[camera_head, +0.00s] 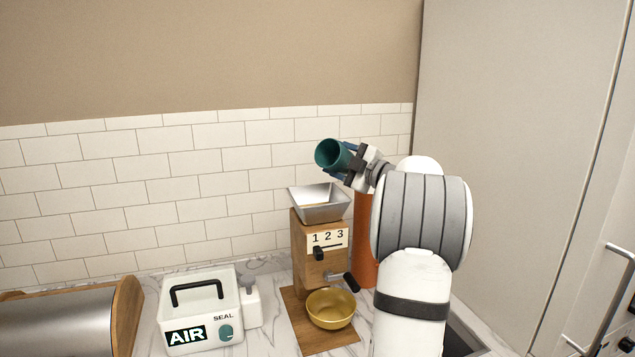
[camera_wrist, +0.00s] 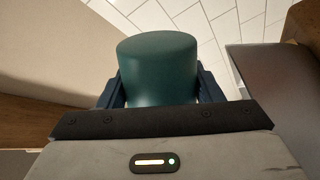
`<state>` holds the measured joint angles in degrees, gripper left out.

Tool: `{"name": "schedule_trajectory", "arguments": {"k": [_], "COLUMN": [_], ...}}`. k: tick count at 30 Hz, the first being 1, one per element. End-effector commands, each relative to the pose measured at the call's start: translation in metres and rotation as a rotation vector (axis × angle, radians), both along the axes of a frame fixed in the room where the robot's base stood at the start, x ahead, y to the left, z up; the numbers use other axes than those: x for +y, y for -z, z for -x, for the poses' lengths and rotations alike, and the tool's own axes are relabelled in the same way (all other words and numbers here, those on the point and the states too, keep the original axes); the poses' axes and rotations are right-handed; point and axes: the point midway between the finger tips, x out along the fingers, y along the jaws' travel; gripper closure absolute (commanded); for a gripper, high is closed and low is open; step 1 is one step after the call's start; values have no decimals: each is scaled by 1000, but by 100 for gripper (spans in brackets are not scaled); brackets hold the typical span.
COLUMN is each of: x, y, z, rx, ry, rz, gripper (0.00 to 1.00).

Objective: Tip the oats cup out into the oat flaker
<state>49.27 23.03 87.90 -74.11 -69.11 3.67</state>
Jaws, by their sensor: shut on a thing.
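The teal oats cup (camera_head: 331,154) is held up above the oat flaker and tilted well over. Its open mouth faces left and toward the head camera; I see only teal inside and no oats. My gripper (camera_head: 353,163) is shut on the cup. In the wrist view the cup (camera_wrist: 158,65) sits between the two dark fingers of my gripper (camera_wrist: 158,92). The wooden oat flaker (camera_head: 311,262) has a metal hopper (camera_head: 320,204) on top, below the cup. A brownish patch shows inside the hopper; I cannot tell whether it is oats.
A gold bowl (camera_head: 331,309) stands at the flaker's foot, near its dark crank. An orange cylinder (camera_head: 366,240) stands behind it. A white AIR/SEAL box (camera_head: 201,307) and a small white bottle (camera_head: 251,304) stand left. A metal and wood bin (camera_head: 60,322) is far left. A tall cabinet (camera_head: 510,150) stands right.

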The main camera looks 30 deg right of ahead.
Motion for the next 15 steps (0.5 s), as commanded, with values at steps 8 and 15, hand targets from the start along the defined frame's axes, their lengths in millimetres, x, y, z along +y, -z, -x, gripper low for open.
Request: {"name": "schedule_trajectory", "arguments": {"k": [8,15], "x": [0,-1], "y": [-16,-12], "z": [0,0], "rx": [58,120], "ry": [0,0], "rz": [-172,-346], "gripper": [67,67]}}
